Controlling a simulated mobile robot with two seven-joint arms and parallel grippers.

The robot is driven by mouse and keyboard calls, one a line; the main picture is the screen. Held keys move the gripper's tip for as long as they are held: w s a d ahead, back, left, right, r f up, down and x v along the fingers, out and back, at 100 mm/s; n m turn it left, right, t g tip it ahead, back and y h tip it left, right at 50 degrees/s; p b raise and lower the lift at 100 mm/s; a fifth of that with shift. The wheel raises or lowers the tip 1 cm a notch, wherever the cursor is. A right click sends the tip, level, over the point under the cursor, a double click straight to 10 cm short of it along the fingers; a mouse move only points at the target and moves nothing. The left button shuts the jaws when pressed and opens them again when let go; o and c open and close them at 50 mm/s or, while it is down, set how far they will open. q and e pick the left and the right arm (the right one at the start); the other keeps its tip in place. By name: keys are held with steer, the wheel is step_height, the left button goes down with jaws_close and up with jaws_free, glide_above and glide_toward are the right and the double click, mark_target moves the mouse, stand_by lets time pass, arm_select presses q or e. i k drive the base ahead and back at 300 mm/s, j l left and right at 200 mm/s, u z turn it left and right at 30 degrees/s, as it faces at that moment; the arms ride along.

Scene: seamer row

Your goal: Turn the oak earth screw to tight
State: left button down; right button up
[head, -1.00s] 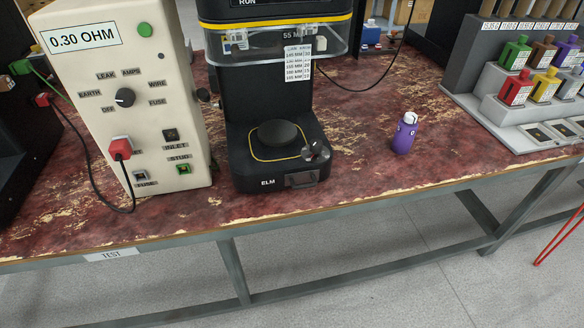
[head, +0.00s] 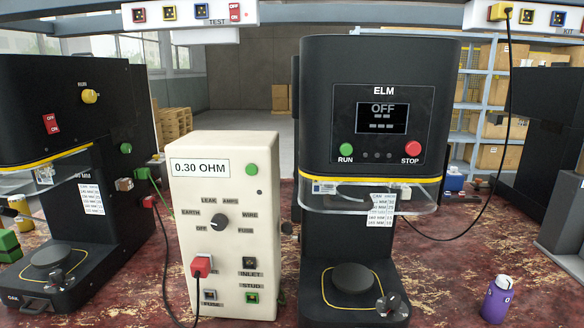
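The seamer at the left (head: 65,110) is a black machine with a yellow stripe; its small base label is too small to read surely. On its right side are a green round button (head: 126,148), a brown block (head: 124,184), a green clip or plug (head: 141,173) with a green lead, and a red plug (head: 149,201) with a black lead. I cannot tell which part is the earth screw or how tight it is. The middle seamer (head: 375,110) is marked ELM and its display reads OFF. Neither of my grippers is in view.
A cream tester (head: 222,290) reading 0.30 OHM stands between the two seamers, its dial (head: 218,221) pointing up and left. A red plug (head: 201,266) sits in its front. A purple bottle (head: 496,300) stands at the right. Socket rails (head: 190,14) hang overhead.

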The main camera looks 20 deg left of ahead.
mark_target(125, 148)
steer(key=u, duration=1.85)
